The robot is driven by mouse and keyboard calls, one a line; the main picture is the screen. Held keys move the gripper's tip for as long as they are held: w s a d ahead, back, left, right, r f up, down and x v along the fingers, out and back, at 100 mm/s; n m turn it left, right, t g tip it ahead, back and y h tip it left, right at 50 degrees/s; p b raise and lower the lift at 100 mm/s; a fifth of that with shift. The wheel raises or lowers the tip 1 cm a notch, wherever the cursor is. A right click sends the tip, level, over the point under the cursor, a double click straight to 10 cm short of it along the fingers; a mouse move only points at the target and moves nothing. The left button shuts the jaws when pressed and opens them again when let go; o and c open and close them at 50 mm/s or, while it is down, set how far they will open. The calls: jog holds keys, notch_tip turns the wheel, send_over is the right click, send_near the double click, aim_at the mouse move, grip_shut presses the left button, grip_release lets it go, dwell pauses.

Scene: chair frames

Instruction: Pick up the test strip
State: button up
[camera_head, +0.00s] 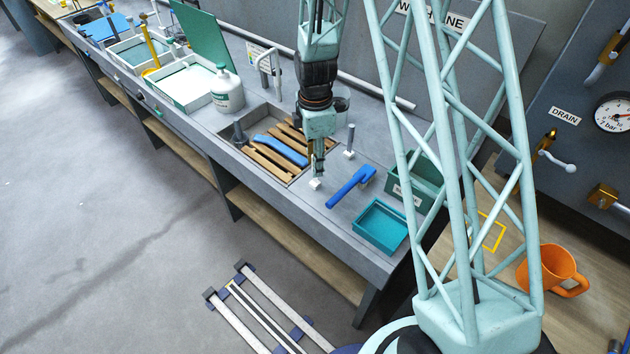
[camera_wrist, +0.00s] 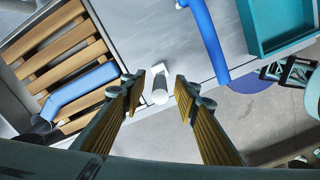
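My gripper (camera_head: 318,171) points down over the bench, just above a small white block (camera_head: 315,184). In the wrist view my gripper (camera_wrist: 159,88) is open, with one finger on each side of a small white piece with a pale grey rounded end (camera_wrist: 160,92). No finger visibly touches it. I cannot tell for certain whether this piece is the test strip; no other thing is clearly recognisable as a strip. A similar white block with a grey post (camera_head: 348,153) stands farther back on the bench.
A blue-handled tool (camera_head: 350,187) and a teal tray (camera_head: 381,227) lie to the right. A slatted wooden rack (camera_head: 272,160) with a blue piece (camera_head: 281,150) lies to the left. A green bin (camera_head: 417,182) stands behind the tray. The bench's front edge is near.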

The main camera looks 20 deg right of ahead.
jog(key=c, duration=0.9)
jog(key=shift+c, duration=0.2)
jog(key=shift+r, duration=0.2)
jog(key=shift+r, duration=4.8)
